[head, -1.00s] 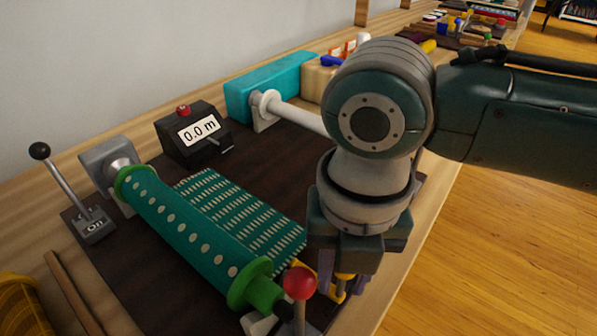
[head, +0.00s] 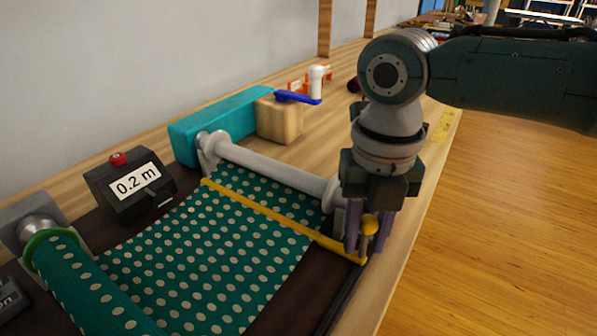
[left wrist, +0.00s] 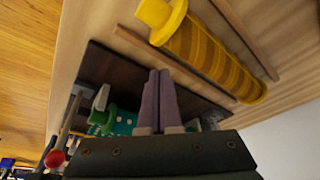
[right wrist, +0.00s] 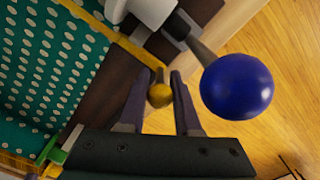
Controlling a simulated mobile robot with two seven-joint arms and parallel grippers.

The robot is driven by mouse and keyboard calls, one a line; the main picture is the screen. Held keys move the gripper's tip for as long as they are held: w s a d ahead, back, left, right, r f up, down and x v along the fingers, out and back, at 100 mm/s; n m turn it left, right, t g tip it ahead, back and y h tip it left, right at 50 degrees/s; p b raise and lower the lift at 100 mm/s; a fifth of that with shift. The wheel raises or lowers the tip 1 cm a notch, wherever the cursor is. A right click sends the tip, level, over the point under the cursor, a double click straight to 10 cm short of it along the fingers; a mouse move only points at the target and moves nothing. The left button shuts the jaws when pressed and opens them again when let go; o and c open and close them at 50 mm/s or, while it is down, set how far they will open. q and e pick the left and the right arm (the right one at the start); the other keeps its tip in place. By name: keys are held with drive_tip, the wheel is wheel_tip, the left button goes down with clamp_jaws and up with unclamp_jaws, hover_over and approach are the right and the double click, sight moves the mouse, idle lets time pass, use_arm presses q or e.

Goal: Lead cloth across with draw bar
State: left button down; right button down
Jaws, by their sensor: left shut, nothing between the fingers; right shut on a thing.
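The green dotted cloth (head: 215,255) runs flat from its roll (head: 85,290) at the lower left up to the yellow draw bar (head: 270,217). The knob also shows between the fingers in the right wrist view (right wrist: 159,95). My left gripper (left wrist: 158,76) is shut and empty, seen only in the left wrist view.
A meter (head: 130,187) with a red button reads 0.2 m. A teal box (head: 225,125) and wooden block (head: 279,120) stand beyond the roller. A blue ball knob (right wrist: 236,87) is close to my right gripper. A yellow roll (left wrist: 205,50) lies near my left gripper.

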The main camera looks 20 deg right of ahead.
drive_tip(key=shift+d+f, duration=0.1)
drive_tip(key=shift+d, duration=0.1)
drive_tip(key=c, duration=1)
unclamp_jaws()
drive_tip(key=shift+w, duration=0.1)
drive_tip(key=o, duration=0.3)
drive_tip(key=shift+o, duration=0.2)
wheel_tip(320, 180, up, 10)
drive_tip(key=shift+r+p, duration=0.1)
drive_tip(key=shift+p, duration=0.85)
use_arm(q)
drive_tip(key=shift+r, duration=0.9)
